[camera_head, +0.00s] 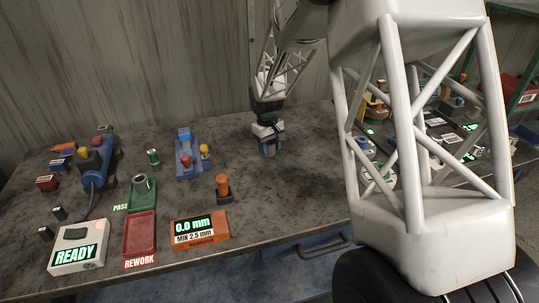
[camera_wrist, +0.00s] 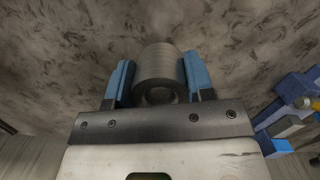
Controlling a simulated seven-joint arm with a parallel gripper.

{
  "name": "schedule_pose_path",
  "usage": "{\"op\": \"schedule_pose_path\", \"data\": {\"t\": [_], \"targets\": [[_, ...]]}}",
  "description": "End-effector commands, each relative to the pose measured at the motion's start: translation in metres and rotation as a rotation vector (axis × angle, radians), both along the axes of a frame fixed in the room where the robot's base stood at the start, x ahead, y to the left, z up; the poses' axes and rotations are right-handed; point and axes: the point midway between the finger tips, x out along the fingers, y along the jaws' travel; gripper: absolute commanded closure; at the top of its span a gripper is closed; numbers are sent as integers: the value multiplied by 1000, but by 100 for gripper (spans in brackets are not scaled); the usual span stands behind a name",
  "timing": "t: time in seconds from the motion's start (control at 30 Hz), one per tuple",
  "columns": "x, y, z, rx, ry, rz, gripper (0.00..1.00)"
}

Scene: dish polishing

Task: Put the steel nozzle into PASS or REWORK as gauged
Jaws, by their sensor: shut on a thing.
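My gripper (camera_head: 270,151) is at the back middle of the bench, pointing down. In the wrist view its blue fingers (camera_wrist: 158,76) are shut on a grey steel cylinder, the steel nozzle (camera_wrist: 158,62). In the head view the nozzle is hidden or too small to tell. The green PASS tray (camera_head: 134,204) is at front left with a steel ring-shaped part (camera_head: 141,183) at its back end. The red REWORK tray (camera_head: 139,236) is in front of it and looks empty. The orange gauge (camera_head: 217,241) reads 0.0 mm, with MIN 2.5 mm below.
A white box (camera_head: 77,249) reads READY at front left. A blue-grey machine (camera_head: 97,165) stands behind it. A blue fixture (camera_head: 190,160) with red and yellow knobs is left of my gripper. An orange-topped post (camera_head: 223,187) stands behind the gauge. The bench between is clear.

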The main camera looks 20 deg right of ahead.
Motion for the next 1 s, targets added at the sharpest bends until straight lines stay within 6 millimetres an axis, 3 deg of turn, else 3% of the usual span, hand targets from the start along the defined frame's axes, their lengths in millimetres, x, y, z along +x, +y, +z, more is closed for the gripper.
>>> {"op": "schedule_pose_path", "data": {"t": [0.17, 0.53, 1.0], "targets": [[0, 0, -2, 0, 0, 0, 93], [0, 0, -33, 0, 0, 0, 93], [0, 0, -37, 0, -1, 0, 93]]}}
